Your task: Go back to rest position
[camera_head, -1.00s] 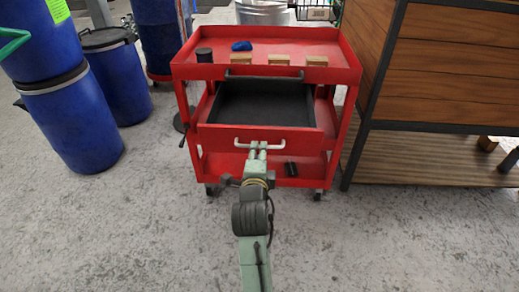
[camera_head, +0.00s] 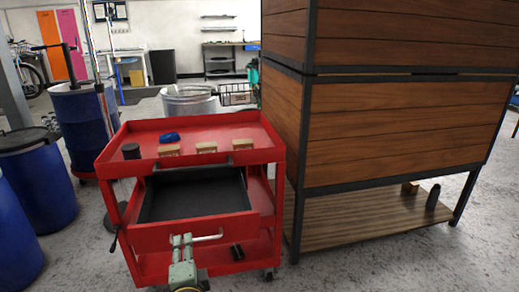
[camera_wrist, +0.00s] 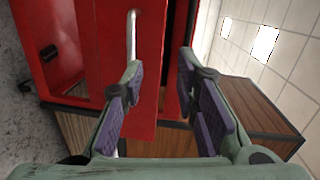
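The red cart (camera_head: 268,157) stands left of centre in the head view. Its drawer (camera_head: 195,195) is pulled open, with a dark, empty inside. The drawer's pale handle (camera_head: 208,238) runs across its front and also shows in the wrist view (camera_wrist: 131,40). My gripper (camera_head: 181,239) is at the drawer's front, by the left part of the handle.
Several wooden blocks (camera_head: 206,147), a blue item (camera_head: 169,137) and a dark cylinder (camera_head: 131,151) sit on the cart top. Blue barrels (camera_head: 40,185) stand left. A large wooden crate on a stand (camera_head: 400,130) is close on the right.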

